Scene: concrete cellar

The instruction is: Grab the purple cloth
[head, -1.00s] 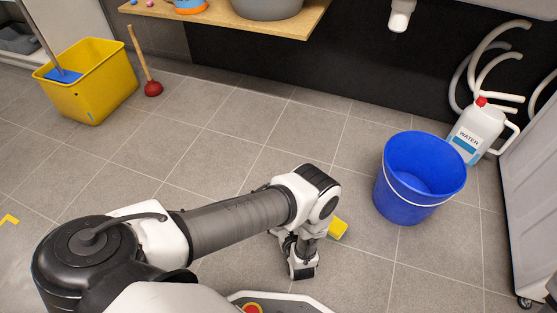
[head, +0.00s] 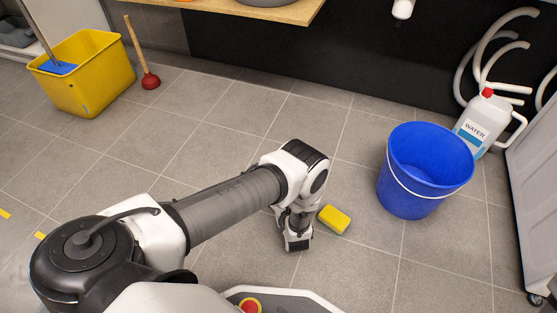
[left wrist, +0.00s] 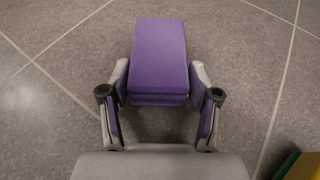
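The purple cloth (left wrist: 159,55) is a folded, flat-topped block in the left wrist view, with its layers showing at the near end. My left gripper (left wrist: 159,78) is open, with one finger on each side of the cloth's near end. The gaps at the fingertips are very small, and I cannot tell whether they touch it. In the head view my left gripper (head: 298,240) points down close to the floor, and the cloth is hidden there behind the arm. My right gripper is not in view.
A yellow sponge (head: 334,219) lies on the floor just right of my left gripper. A blue bucket (head: 413,190) and a water jug (head: 481,125) stand to the right. A yellow mop bucket (head: 84,80) and a plunger (head: 149,78) stand back left. The middle floor is clear.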

